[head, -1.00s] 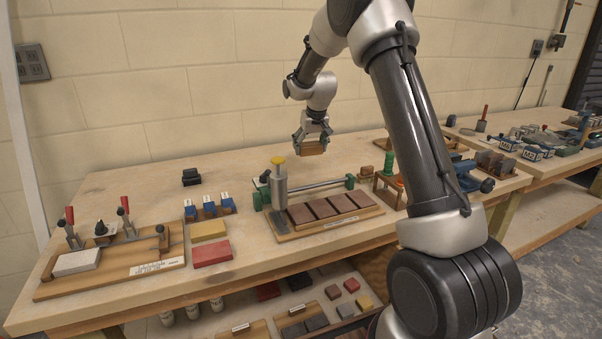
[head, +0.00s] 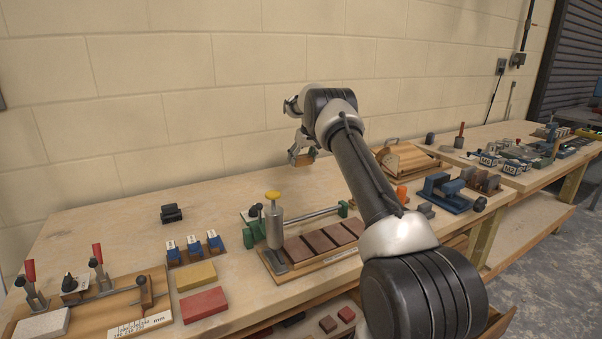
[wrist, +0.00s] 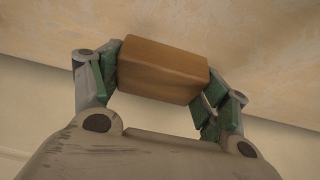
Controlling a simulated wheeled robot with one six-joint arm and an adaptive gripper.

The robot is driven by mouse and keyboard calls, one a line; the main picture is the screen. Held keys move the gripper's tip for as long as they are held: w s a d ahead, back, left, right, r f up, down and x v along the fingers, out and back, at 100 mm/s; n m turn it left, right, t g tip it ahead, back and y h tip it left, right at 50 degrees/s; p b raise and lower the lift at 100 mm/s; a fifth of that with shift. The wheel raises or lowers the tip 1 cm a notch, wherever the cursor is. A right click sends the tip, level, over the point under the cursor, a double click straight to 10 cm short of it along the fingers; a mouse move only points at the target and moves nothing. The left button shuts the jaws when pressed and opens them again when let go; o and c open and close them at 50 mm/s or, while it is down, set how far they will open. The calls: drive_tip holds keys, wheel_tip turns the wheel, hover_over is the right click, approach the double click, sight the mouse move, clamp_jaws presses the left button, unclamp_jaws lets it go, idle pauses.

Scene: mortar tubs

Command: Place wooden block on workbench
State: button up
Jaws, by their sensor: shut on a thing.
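The wooden block (wrist: 162,72) is brown and sits between the green pads of my gripper (wrist: 160,80) in the wrist view. My gripper is shut on it. In the head view my gripper (head: 302,155) is small, near the back wall, with the block (head: 303,158) at its tip. The block looks to be above the rear part of the workbench (head: 110,222). In the wrist view the pale bench top (wrist: 240,35) lies behind the block. I cannot tell how large the gap is, or whether they touch.
A fixture with several dark red bricks (head: 325,241) and a yellow-topped post (head: 273,220) stands in front. Yellow (head: 196,277) and red (head: 203,305) blocks, blue clamps (head: 194,247) and a black item (head: 171,213) are left. The back middle of the bench is clear.

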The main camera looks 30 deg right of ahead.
sight(302, 175)
drive_tip(key=shift+f, duration=2.3)
drive_tip(key=shift+f, duration=0.15)
drive_tip(key=o, duration=1.5)
